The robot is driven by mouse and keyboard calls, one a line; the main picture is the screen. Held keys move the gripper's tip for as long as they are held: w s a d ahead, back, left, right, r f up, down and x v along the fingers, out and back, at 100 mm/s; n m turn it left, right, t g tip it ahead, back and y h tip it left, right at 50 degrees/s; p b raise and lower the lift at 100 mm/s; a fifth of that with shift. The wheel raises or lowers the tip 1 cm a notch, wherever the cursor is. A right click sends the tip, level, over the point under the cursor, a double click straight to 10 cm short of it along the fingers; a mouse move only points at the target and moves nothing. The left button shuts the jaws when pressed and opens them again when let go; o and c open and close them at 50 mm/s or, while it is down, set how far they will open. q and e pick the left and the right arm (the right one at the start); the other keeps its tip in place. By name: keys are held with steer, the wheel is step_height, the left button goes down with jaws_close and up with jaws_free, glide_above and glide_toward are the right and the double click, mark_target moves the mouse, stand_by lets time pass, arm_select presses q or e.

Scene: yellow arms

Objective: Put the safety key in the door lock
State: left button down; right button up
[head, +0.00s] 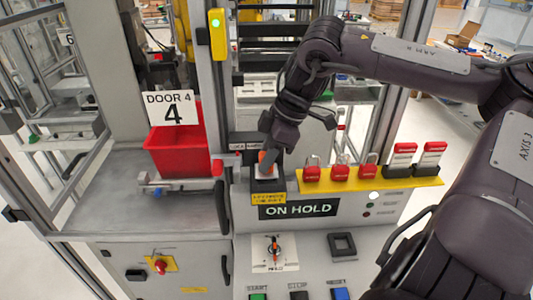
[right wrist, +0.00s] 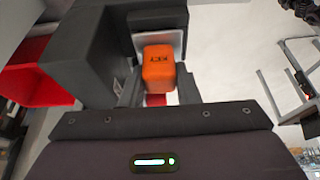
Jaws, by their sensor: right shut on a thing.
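The safety key is an orange block (right wrist: 158,72) with dark lettering on its face, seen between my fingers in the right wrist view. It also shows as an orange patch (head: 265,157) in the head view. My right gripper (right wrist: 158,90) is shut on it. The gripper is at a dark box-shaped housing (head: 268,187) with a yellow label, on the left part of the control console. In the right wrist view a dark block with a pale metal plate (right wrist: 172,42) lies right behind the key. Whether the key is seated there or apart I cannot tell. My left gripper is out of view.
Red padlocks (head: 340,172) and red tags stand on a yellow shelf (head: 415,184) right of the gripper. An "ON HOLD" display (head: 297,210) is below. A rotary switch (head: 274,251) is in front.

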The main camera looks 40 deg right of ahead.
steer(key=o, duration=1.1)
steer(key=shift+c, duration=0.2)
steer(key=shift+r, duration=0.1)
steer(key=shift+d+r+b, duration=0.2)
steer(key=shift+r+b, duration=0.05)
steer(key=shift+b, duration=0.05)
steer(key=b+v, duration=0.2)
steer(key=v, duration=0.5)
steer(key=shift+s+a, duration=0.1)
steer(key=shift+a, duration=0.05)
